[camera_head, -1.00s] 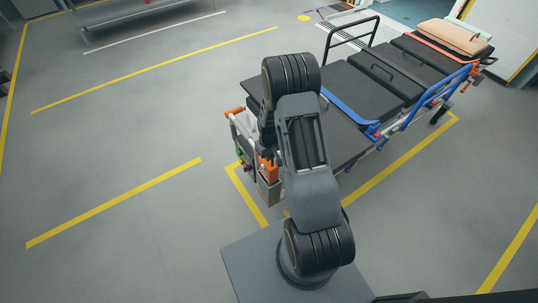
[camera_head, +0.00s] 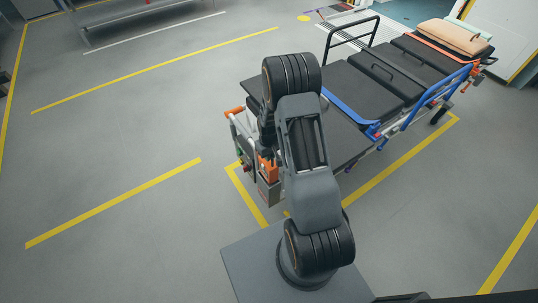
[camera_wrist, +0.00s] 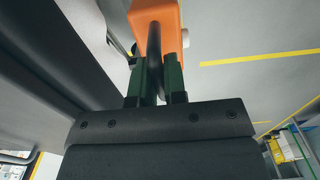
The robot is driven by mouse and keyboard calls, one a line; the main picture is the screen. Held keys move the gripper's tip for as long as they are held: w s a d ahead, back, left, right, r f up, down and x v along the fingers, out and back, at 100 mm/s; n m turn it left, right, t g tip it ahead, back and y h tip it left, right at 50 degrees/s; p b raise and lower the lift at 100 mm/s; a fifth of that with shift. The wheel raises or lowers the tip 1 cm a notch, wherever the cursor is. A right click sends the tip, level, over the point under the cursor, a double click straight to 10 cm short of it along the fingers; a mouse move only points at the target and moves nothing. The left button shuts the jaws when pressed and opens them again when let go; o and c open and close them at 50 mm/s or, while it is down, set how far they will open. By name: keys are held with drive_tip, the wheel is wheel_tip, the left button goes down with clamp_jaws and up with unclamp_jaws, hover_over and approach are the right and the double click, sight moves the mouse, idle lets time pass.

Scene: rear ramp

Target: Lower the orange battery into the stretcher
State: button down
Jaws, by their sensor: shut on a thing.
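The orange battery (camera_head: 268,169) is at the near-left end of the stretcher (camera_head: 346,89), just above or partly in a grey housing (camera_head: 269,191); I cannot tell which. In the wrist view the orange battery (camera_wrist: 156,16) shows at the top, with a dark bar running down from it between the fingers. My gripper (camera_wrist: 154,62) is shut on it, one dark green finger on each side. In the head view my gripper (camera_head: 267,154) is mostly hidden behind my arm. The battery's lower end is not clear in either view.
The stretcher has a black mattress, blue side rails (camera_head: 428,97) and a peach pillow (camera_head: 453,37) at its far end. An orange-tipped handle (camera_head: 234,111) stands at the near end, close left of the battery. Grey floor with yellow lines (camera_head: 115,203) is clear on the left.

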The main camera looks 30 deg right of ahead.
drive_tip(key=shift+f+b, duration=4.3)
drive_tip(key=shift+f, duration=0.75)
drive_tip(key=c, duration=1.1)
unclamp_jaws()
wheel_tip(320, 180, up, 14)
drive_tip(key=shift+f+p, duration=0.1)
drive_tip(key=shift+p, duration=0.6)
drive_tip(key=shift+m+g, duration=0.6)
drive_tip(key=shift+m, duration=0.2)
drive_tip(key=s, duration=0.2)
drive_tip(key=s+a+r, duration=0.1)
drive_tip(key=s, duration=0.1)
drive_tip(key=shift+a, duration=0.1)
drive_tip(key=s+a+r+t+p, duration=0.1)
drive_tip(key=s+a+r+p, duration=0.1)
drive_tip(key=r, duration=0.7)
drive_tip(key=s+a+r+t+p, duration=0.2)
drive_tip(key=s+r, duration=0.4)
drive_tip(key=r, duration=0.3)
drive_tip(key=s+a+r+t+p, duration=0.1)
drive_tip(key=s+a+r+p, duration=0.3)
drive_tip(key=r, duration=0.5)
drive_tip(key=shift+a+t+p, duration=0.25)
drive_tip(key=shift+t+p, duration=0.1)
drive_tip(key=shift+t, duration=0.05)
